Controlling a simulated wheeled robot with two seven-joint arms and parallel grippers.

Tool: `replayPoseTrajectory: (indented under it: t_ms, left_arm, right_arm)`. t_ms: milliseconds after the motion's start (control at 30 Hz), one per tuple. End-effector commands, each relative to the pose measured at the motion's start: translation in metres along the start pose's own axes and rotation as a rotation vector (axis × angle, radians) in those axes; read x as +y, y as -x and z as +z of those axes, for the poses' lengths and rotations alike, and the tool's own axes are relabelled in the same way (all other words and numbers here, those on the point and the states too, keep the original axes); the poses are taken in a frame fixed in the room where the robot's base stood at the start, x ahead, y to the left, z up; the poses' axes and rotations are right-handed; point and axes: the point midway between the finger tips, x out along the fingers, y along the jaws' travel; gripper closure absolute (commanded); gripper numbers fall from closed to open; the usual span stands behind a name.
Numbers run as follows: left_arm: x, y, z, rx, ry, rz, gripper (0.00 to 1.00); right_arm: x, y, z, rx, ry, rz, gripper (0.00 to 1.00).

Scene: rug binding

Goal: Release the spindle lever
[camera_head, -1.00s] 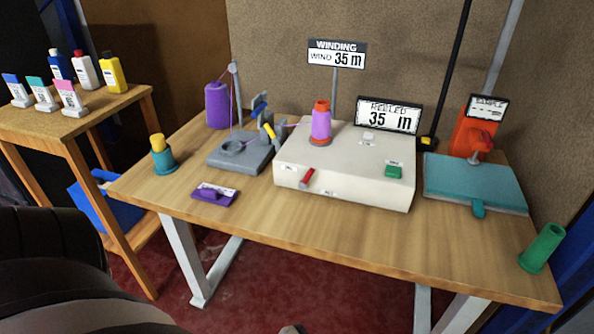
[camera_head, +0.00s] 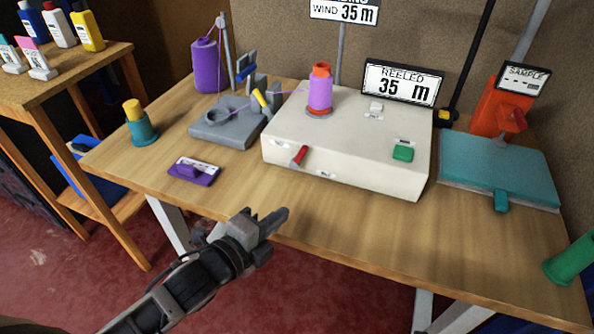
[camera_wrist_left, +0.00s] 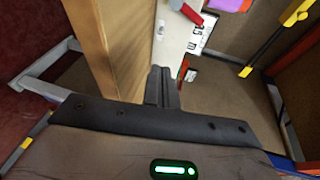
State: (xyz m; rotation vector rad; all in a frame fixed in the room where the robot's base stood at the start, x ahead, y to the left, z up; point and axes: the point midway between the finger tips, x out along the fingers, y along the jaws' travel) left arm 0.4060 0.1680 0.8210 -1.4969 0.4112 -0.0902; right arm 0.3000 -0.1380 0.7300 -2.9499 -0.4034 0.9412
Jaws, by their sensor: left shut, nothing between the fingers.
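The red lever (camera_head: 299,156) sits at the front left edge of the cream winding machine (camera_head: 345,165), near small labels. It tilts up and to the right. It also shows at the top of the left wrist view (camera_wrist_left: 187,13). A purple thread cone with orange ends (camera_head: 320,90) stands on the machine's spindle. My left gripper (camera_head: 278,220) is shut and empty, in front of the table's front edge, below and apart from the lever. Its closed fingers (camera_wrist_left: 163,88) show in the left wrist view. My right gripper is not in view.
A purple block with a label (camera_head: 194,172) lies left of the machine. A grey thread stand (camera_head: 225,128) is behind it. A green button (camera_head: 403,153) sits on the machine, and a teal plate (camera_head: 498,170) lies to the right.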

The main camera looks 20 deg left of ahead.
Motion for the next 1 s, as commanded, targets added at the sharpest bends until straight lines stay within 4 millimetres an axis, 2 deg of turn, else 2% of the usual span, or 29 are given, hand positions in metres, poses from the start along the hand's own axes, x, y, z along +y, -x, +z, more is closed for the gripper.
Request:
replayPoseTrajectory:
  t_ms: [33,100,200,367,767,833,1000]
  left_arm:
    - [-0.006,-0.005,0.004,0.008,-0.129,-0.032,1.00]
    - [-0.014,-0.008,0.006,0.013,-0.261,-0.063,1.00]
    - [-0.020,-0.012,0.008,0.015,-0.356,-0.084,1.00]
    - [-0.024,-0.031,0.007,0.014,-0.373,-0.089,1.00]
    - [-0.031,-0.114,0.004,0.014,-0.367,-0.087,1.00]
    - [-0.036,-0.113,0.019,0.013,-0.373,-0.084,1.00]
    - [-0.042,-0.117,0.035,0.016,-0.369,-0.083,1.00]
  right_arm:
    - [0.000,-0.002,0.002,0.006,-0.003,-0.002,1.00]
    - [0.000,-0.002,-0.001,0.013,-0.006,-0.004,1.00]
    - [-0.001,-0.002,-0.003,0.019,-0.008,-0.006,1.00]
    - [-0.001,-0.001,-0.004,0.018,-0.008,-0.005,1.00]
    - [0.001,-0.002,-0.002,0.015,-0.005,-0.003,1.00]
    - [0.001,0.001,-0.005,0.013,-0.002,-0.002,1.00]
    - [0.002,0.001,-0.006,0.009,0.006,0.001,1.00]
